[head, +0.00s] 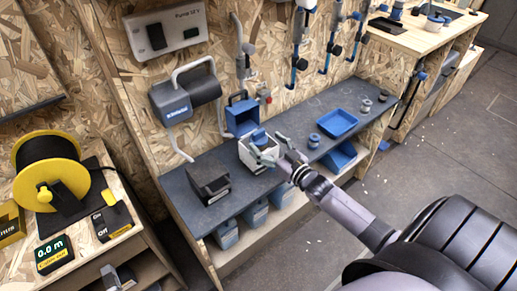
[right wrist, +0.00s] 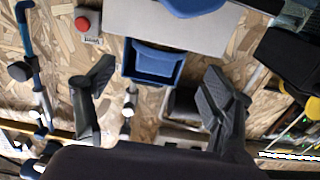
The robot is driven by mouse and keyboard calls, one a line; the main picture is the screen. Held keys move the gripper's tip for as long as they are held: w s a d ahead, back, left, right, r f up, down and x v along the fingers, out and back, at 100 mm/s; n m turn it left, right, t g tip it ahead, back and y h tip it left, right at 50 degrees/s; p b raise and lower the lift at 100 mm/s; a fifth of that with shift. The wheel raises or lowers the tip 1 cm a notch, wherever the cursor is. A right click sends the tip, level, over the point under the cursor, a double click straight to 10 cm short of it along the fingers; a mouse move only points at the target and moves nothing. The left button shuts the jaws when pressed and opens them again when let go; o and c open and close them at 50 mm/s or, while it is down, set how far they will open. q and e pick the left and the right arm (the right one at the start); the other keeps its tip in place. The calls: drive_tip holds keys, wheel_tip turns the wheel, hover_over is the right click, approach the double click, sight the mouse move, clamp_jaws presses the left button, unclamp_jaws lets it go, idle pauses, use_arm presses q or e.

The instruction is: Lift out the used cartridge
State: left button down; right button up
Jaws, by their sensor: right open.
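A white box-shaped housing (head: 262,153) with a blue knob-like part (head: 259,137) on top stands on the dark bench. I take the blue part for the used cartridge, but cannot be sure. My right gripper (head: 270,150) is open at the housing, its fingers spread near the top. In the right wrist view my right gripper (right wrist: 155,92) has wide-apart fingers with nothing between them. The housing (right wrist: 170,30) and part of the blue piece (right wrist: 193,5) show at that view's top edge, apart from the fingers.
A black box (head: 209,182) stands left on the bench (head: 285,180). A blue tray (head: 337,122) lies right. A red button (right wrist: 82,23) is on the wall.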

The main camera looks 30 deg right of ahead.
sight(260, 136)
drive_tip(key=w, duration=0.5)
drive_tip(key=shift+w, duration=0.1)
clamp_jaws()
idle(0.9)
